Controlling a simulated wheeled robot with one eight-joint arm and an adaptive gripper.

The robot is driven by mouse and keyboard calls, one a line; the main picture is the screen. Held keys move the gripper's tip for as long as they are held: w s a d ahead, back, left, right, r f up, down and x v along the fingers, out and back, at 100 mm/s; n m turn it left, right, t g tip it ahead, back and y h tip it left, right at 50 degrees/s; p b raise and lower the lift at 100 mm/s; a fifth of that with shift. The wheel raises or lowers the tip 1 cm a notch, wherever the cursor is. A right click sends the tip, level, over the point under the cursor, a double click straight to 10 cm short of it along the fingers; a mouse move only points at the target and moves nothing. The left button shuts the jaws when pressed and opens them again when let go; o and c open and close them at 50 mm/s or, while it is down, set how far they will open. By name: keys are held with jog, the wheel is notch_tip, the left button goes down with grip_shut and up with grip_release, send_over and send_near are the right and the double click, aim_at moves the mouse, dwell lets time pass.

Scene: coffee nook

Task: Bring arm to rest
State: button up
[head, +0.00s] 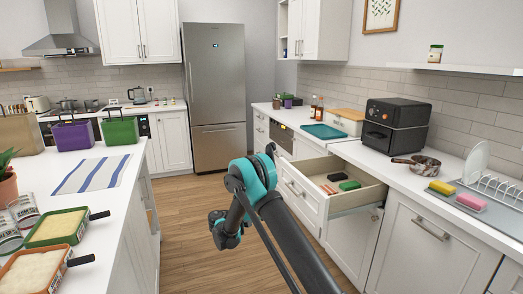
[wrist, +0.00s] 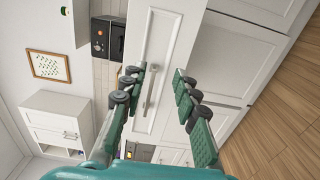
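My arm rises from the bottom of the head view, bends at a teal joint, and ends in my gripper (head: 226,230), held over the wood floor in the aisle. In the wrist view my gripper (wrist: 160,95) has its two green fingers spread wide apart with nothing between them. An open drawer (head: 340,186) stands to the right of my arm in the head view. In it lie a green item (head: 350,185) and a small reddish item (head: 328,189). The drawer's white front with a bar handle (wrist: 150,87) shows behind my fingers in the wrist view.
The island counter (head: 112,200) on the left carries trays, bags and a striped cloth. The right counter (head: 385,179) holds a black oven (head: 392,125), a pan (head: 417,166) and a dish rack (head: 497,187). Open floor (head: 185,205) runs back to the fridge (head: 215,95).

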jog(key=s+d+r+g+y, duration=0.1)
jog(key=s+d+r+y, duration=0.25)
jog(key=s+d, duration=0.4)
jog(key=s+d+r+g+y, duration=0.25)
jog(key=s+d+y, duration=0.3)
jog(key=d, duration=0.35)
jog(key=s+a+f+m+y, duration=0.1)
jog(key=s+y, duration=0.3)
jog(key=s, duration=0.9)
jog(key=s+a+f+m+t+y, duration=0.1)
jog(key=s+f+m+y, duration=0.1)
jog(key=s, duration=1.1)
jog(key=shift+s+m+y, duration=0.3)
jog(key=shift+m+y, duration=0.2)
jog(key=shift+y, duration=0.5)
jog(key=shift+d+t, duration=0.1)
jog(key=shift+t, duration=0.15)
